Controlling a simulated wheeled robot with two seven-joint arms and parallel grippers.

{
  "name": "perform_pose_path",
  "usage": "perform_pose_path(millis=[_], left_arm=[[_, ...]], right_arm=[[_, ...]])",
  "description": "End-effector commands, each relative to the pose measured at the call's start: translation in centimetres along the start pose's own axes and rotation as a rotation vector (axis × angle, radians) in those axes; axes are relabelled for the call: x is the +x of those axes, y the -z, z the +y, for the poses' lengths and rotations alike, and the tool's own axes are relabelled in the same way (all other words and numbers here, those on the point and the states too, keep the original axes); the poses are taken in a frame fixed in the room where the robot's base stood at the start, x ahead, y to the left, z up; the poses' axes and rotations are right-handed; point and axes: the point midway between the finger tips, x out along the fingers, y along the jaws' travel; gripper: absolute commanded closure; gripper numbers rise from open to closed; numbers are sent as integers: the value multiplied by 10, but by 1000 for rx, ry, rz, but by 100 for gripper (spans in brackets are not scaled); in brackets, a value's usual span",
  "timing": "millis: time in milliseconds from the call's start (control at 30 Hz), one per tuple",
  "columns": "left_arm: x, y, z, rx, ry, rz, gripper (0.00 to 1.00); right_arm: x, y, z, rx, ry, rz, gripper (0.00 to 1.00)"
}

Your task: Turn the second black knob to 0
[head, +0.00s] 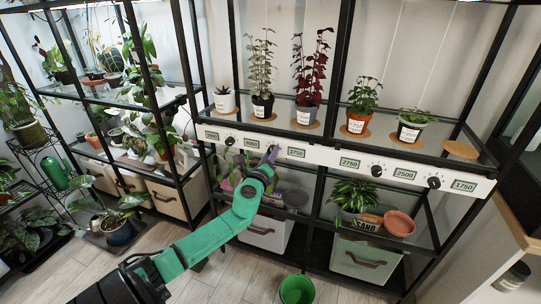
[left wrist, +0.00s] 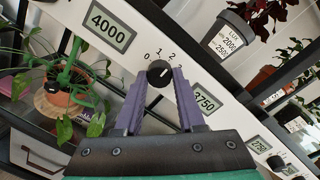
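The second black knob (left wrist: 160,73) sits on the white panel between the 4000 and 3750 displays, with the marks 0, 1 and 2 above it. Its white pointer line slants to the upper right, about toward the 2. My left gripper (left wrist: 161,80) has its purple fingertips on either side of the knob, seemingly against its edges. In the head view my left gripper (head: 273,153) is at the white panel (head: 325,155) and hides this knob. My right gripper is not in view.
Other black knobs (head: 230,141) (head: 376,171) (head: 434,182) sit along the panel. Potted plants, such as a dark red one (head: 308,112), stand on the glass shelf above. A hanging-leaf plant (left wrist: 68,95) is left of my gripper. A green bucket (head: 297,290) stands on the floor.

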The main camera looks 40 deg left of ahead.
Motion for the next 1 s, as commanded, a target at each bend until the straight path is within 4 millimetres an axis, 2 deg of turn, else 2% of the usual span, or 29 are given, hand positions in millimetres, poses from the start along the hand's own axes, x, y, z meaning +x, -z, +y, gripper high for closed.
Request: perform_pose_path(millis=[267, 467, 1000], left_arm=[[0, 0, 1, -31, -3, 2, 100], [0, 1, 1, -117, -8, 6, 100], [0, -1, -1, -589, -30, 28, 100]], right_arm=[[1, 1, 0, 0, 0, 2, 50], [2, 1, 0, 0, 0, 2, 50], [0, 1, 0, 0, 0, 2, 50]])
